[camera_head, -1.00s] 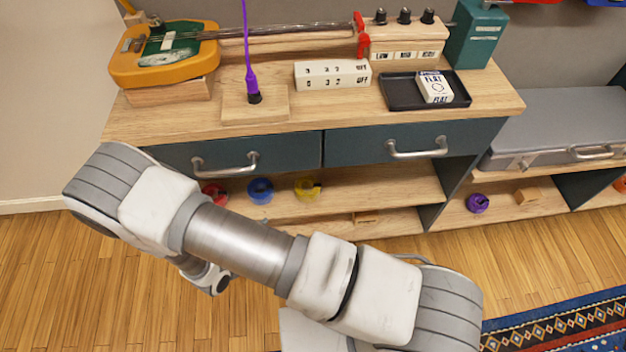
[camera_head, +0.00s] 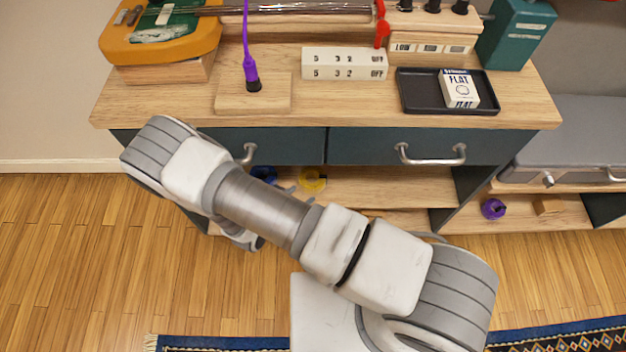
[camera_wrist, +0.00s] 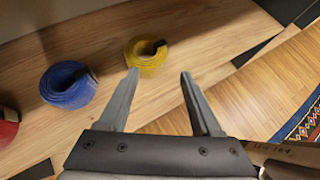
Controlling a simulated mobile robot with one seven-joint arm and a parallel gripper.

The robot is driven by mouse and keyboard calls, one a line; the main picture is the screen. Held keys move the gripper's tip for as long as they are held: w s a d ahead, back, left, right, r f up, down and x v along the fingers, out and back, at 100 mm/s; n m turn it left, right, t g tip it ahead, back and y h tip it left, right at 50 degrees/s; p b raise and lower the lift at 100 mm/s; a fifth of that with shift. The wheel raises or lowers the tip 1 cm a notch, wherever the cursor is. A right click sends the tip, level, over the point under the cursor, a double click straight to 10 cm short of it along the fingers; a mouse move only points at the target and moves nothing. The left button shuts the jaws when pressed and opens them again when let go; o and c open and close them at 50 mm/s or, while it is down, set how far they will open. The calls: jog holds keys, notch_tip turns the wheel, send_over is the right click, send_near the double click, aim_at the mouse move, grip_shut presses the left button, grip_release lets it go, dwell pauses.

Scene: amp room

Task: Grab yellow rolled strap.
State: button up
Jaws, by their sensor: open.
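The yellow rolled strap (camera_wrist: 146,58) lies on the wooden shelf in the wrist view, just beyond my gripper's fingertips and slightly left of the middle between them. In the head view the yellow strap (camera_head: 312,181) shows under the drawers, right of my arm. My gripper (camera_wrist: 159,74) is open and empty, its two fingers pointing toward the shelf. In the head view my gripper is mostly hidden behind my arm, with only finger tips (camera_head: 286,190) showing near the strap.
A blue roll (camera_wrist: 68,84) lies left of the yellow one, and a red roll (camera_wrist: 7,125) is at the left edge. The shelf (camera_wrist: 215,35) is bare to the right. Drawers with handles (camera_head: 431,155) overhang the shelf. A purple roll (camera_head: 493,208) sits farther right.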

aim_at(320, 181)
jog(key=b+x, duration=0.3)
jog(key=x, duration=0.8)
jog(key=shift+w+d+f+b, duration=0.2)
jog(key=shift+b, duration=0.1)
jog(key=shift+r, duration=0.1)
grip_shut()
